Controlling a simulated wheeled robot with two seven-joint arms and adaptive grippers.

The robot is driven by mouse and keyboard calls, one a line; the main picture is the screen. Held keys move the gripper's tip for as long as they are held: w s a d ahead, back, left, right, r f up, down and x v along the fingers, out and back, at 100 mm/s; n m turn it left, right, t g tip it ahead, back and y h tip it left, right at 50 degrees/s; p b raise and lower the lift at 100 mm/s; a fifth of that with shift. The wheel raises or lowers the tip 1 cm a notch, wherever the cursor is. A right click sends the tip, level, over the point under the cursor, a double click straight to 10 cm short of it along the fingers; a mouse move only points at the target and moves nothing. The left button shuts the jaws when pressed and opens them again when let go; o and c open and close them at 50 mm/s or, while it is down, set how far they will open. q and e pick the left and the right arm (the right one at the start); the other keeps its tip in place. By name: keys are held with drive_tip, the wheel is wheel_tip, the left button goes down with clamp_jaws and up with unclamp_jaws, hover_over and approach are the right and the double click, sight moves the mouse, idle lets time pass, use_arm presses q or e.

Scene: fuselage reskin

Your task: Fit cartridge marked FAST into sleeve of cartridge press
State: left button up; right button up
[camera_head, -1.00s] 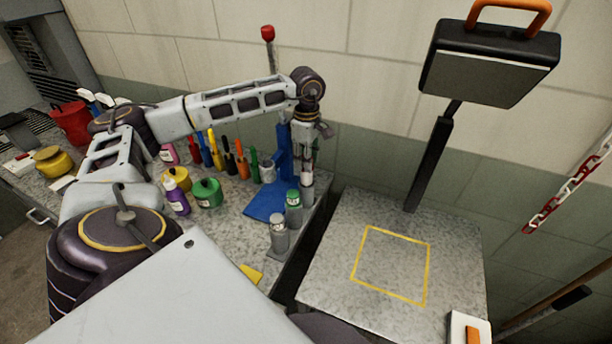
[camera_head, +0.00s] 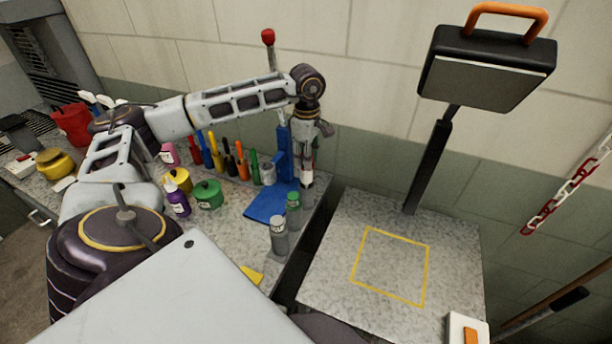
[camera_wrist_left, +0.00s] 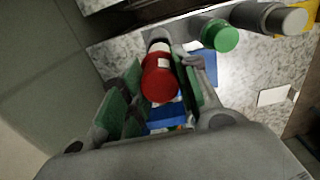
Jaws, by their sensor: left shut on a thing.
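My left gripper (camera_head: 308,163) is shut on a cartridge (camera_head: 307,179) at the bench's right edge. In the left wrist view this cartridge shows a red end (camera_wrist_left: 160,80) between the green finger pads; its marking is not readable. The cartridge press has a blue post (camera_head: 284,150), a blue base plate (camera_head: 266,206) and a red-knobbed lever (camera_head: 268,38). A small grey cup (camera_head: 268,173) beside the post may be its sleeve. A green-capped grey cartridge (camera_head: 293,212) and an all-grey one (camera_head: 278,238) stand nearer me. My right gripper is not in view.
Coloured markers (camera_head: 228,158) and small pots and bottles (camera_head: 208,195) stand left of the press. A gap separates the bench from a lower table (camera_head: 390,265) with a yellow square. A dark post carries a case (camera_head: 490,70). The wall is close behind.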

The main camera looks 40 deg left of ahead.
use_arm(q)
drive_tip(key=shift+r, duration=0.2)
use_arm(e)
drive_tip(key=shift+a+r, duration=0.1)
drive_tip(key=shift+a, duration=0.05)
use_arm(q)
drive_tip(key=shift+r, duration=0.25)
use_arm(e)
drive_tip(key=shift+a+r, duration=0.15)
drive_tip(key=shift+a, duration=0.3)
use_arm(q)
drive_tip(key=shift+r+p, duration=0.45)
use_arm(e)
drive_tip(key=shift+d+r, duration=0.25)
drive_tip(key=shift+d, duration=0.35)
use_arm(q)
drive_tip(key=shift+r, duration=0.25)
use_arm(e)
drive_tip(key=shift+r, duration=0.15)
use_arm(q)
drive_tip(key=shift+r, duration=0.1)
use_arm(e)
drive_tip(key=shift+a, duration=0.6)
use_arm(q)
drive_tip(key=shift+r+p, duration=0.2)
drive_tip(key=shift+p, duration=0.15)
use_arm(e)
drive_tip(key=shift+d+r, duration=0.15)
